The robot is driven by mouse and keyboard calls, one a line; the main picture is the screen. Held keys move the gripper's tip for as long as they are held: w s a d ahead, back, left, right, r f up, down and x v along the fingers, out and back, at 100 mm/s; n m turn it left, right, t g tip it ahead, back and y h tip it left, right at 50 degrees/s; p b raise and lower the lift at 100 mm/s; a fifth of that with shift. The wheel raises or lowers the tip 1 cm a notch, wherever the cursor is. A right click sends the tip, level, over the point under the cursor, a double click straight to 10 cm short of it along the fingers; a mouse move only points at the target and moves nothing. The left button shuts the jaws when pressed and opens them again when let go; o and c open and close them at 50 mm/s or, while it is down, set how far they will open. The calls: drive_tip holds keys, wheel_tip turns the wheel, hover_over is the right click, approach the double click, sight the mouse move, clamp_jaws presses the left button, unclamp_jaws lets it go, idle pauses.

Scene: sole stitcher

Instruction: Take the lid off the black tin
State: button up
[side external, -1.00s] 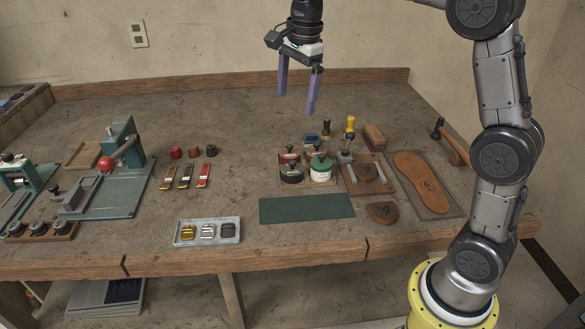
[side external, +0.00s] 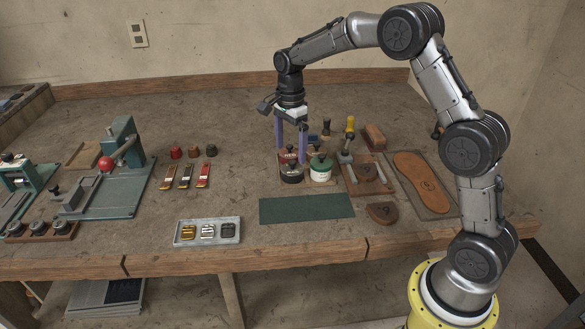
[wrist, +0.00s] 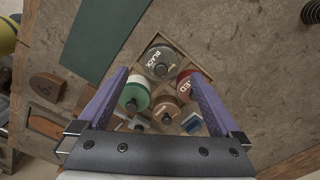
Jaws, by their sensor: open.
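The black tin (side external: 291,174) stands at the front left of a small wooden tray, with a dark knobbed lid on it. In the wrist view the lid (wrist: 158,57) is lettered BLACK, and its knob lies between and just beyond my fingertips. My gripper (side external: 291,156) points down over the tray with its purple fingers apart and nothing between them. In the wrist view my gripper (wrist: 160,75) shows its fingertips on either side of the tin group. The exact height above the lid is hard to tell.
A green-lidded tin (wrist: 134,94), a red tin (wrist: 184,82) and a brown tin (wrist: 167,110) crowd the same tray (wrist: 197,63). A green mat (side external: 306,208) lies in front. Bench is free left of the tray.

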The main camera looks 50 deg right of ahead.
sight(291, 162)
drive_tip(key=shift+d+f, duration=0.2)
drive_tip(key=shift+f, duration=2.4)
drive_tip(key=c, duration=1.2)
drive_tip(key=shift+r, duration=0.15)
drive_tip(key=shift+c, duration=0.2)
